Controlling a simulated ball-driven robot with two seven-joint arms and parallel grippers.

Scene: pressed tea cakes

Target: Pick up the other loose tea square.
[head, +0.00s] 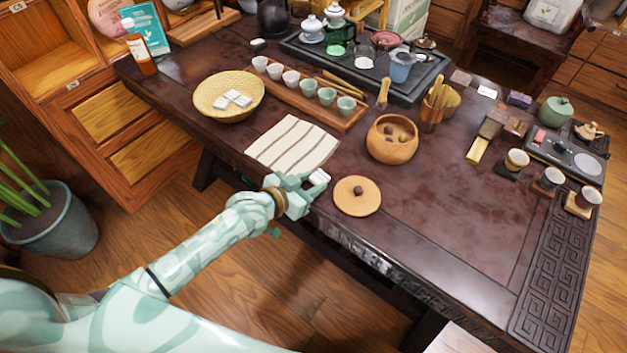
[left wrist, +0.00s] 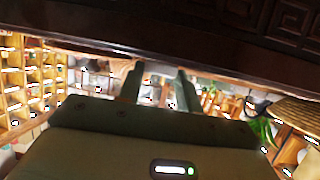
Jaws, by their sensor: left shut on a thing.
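My left gripper (head: 314,182) is at the table's front edge, between the striped cloth and the round wooden lid. It is shut on a small white wrapped tea square (head: 319,177), partly hidden by the fingers. In the left wrist view the two dark fingers (left wrist: 160,86) show, but the square between them is hard to make out. More white tea squares (head: 237,98) lie together in the round woven tray (head: 204,104) at the table's left. My right gripper is not in view.
The striped cloth (head: 280,143) lies flat and bare beyond my left gripper. The wooden lid (head: 368,206) lies right of it, and a wooden bowl (head: 392,149) stands behind. A wooden rack of cups (head: 345,121) is farther back. The table's front right is clear.

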